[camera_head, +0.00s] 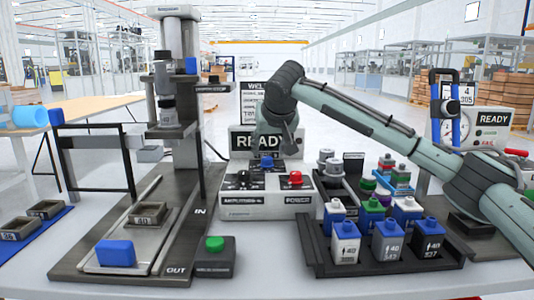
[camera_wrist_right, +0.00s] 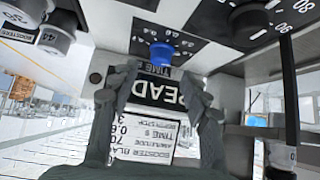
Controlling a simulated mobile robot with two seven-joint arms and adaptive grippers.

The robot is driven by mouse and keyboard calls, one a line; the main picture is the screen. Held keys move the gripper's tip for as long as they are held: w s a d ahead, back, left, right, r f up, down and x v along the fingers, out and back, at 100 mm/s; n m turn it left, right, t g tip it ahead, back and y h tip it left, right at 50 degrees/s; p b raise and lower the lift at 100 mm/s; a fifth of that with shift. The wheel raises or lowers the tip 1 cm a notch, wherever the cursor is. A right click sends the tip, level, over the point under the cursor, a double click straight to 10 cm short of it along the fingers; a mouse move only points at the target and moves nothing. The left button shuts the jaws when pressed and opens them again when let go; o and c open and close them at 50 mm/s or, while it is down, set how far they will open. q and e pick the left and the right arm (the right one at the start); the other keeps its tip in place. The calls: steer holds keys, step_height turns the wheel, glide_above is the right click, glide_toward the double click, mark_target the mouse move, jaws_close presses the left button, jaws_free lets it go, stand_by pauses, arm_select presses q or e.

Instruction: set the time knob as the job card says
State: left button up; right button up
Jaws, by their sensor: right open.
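The blue time knob (camera_head: 266,161) is on the grey control box (camera_head: 240,205), between a black knob (camera_head: 243,177) and a red knob (camera_head: 295,178). In the wrist view the blue knob (camera_wrist_right: 162,54) shows upside down beside a "TIME" label; its pointer setting is too small to read. My right gripper (camera_head: 272,148) is over the box, by the knob. Its open, empty fingers (camera_wrist_right: 158,76) stand apart from the knob in the wrist view. The job card (camera_wrist_right: 155,143) is partly hidden by a finger; its time line seems to read 0.6. My left gripper is out of view.
A "READY" display (camera_head: 240,141) stands behind the knobs. A black tray (camera_head: 390,262) of labelled blocks is at the right. A welding press (camera_head: 170,95) and a green button (camera_head: 214,243) are at the left. My right arm spans above the tray.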

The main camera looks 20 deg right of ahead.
mark_target(267, 158)
steer(key=x, duration=0.5)
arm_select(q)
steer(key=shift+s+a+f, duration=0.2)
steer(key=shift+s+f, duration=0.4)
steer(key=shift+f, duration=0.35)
arm_select(e)
steer(key=shift+r, duration=0.1)
steer(key=shift+c, duration=0.4)
jaws_close()
